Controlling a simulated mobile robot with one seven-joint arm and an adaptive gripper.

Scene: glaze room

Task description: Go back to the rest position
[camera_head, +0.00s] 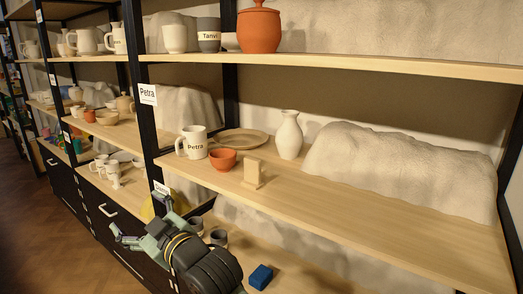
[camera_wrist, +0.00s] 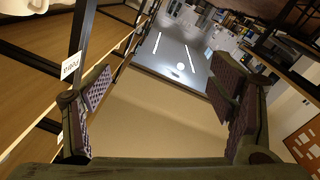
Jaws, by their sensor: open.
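My gripper (camera_head: 143,226) is low in front of the shelving in the head view, beside the shelf upright and clear of the pots. In the wrist view its two fingers (camera_wrist: 160,105) are spread wide apart with nothing between them. Beyond them the wrist view shows the room tilted, with ceiling lights and a plain wall. The middle shelf (camera_head: 390,222) is above and to the right of my gripper. My arm hides part of the lower shelf.
The middle shelf holds a white mug (camera_head: 194,142), an orange bowl (camera_head: 222,159), a plate (camera_head: 240,138), a white vase (camera_head: 289,135) and a wooden stand (camera_head: 252,174). A blue block (camera_head: 261,277) lies on the lower shelf near my arm. Floor (camera_head: 40,225) is clear at the left.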

